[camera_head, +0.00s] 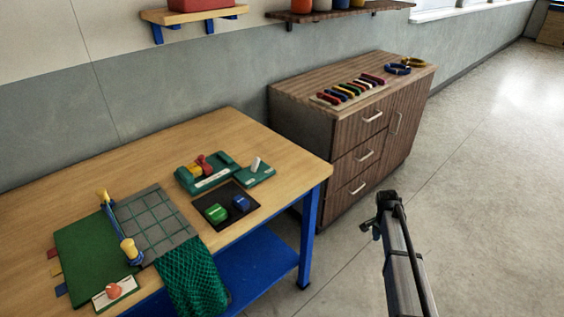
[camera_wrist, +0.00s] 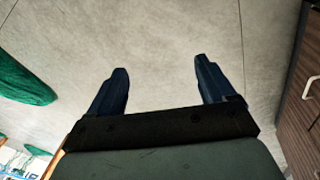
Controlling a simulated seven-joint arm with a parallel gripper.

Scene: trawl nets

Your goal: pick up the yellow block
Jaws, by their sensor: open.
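A small yellow block (camera_head: 194,170) sits on the green tray (camera_head: 219,182) toward the back of the wooden table, next to a red piece (camera_head: 204,161). No yellow block shows in the wrist view. My gripper (camera_wrist: 159,68) is open and empty in the wrist view, its two dark blue fingers apart above bare grey floor. In the head view my arm (camera_head: 399,262) rises at the lower right, in front of the cabinet and well to the right of the table and the yellow block.
A black mat (camera_head: 211,195) holds green and blue pieces. The wooden cabinet (camera_head: 335,150) stands beyond the table. Open floor (camera_head: 500,200) lies right.

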